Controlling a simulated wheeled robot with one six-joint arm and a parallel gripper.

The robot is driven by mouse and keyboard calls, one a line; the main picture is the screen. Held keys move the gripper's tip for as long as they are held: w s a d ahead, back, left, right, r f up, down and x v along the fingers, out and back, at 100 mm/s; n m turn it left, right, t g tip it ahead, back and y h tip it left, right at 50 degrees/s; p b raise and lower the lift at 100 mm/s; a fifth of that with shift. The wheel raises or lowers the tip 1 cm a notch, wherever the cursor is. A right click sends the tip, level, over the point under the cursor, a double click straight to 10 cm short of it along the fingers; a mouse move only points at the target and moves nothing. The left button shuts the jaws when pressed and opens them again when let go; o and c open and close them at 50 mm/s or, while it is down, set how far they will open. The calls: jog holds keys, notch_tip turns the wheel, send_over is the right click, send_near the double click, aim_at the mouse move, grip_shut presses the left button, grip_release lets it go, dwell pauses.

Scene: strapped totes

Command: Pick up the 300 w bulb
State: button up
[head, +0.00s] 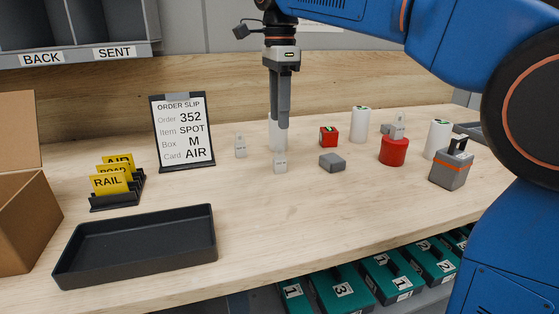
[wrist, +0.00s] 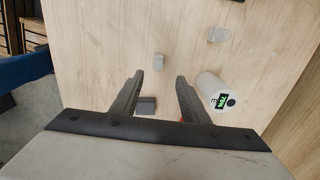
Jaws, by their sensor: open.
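No marking reading 300 W can be made out, so I cannot tell which thing is the 300 w bulb. White cylinders stand on the bench: one (head: 273,138) partly hidden behind my gripper, one (head: 360,124) at the back and one (head: 437,138) at the right. In the wrist view a white cylinder (wrist: 212,88) with a green label on its end is right of the fingers; its text is too small to read surely. My gripper (head: 284,126) points down above the bench, empty. In the wrist view its fingers (wrist: 160,80) are apart.
Small grey pieces (head: 280,163), a grey block (head: 332,162), a red block (head: 328,137), a red cylinder (head: 393,152) and a handled grey box (head: 450,170) share the bench. A black tray (head: 140,272), order slip stand (head: 182,132) and yellow cards (head: 110,184) are left. The front middle is clear.

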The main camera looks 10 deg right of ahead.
aim_at(279, 147)
notch_tip(279, 147, down, 6)
jog(key=shift+f, duration=0.2)
jog(key=shift+s+f, duration=0.2)
jog(key=shift+f, duration=2.4)
jog(key=shift+c, duration=0.2)
grip_shut()
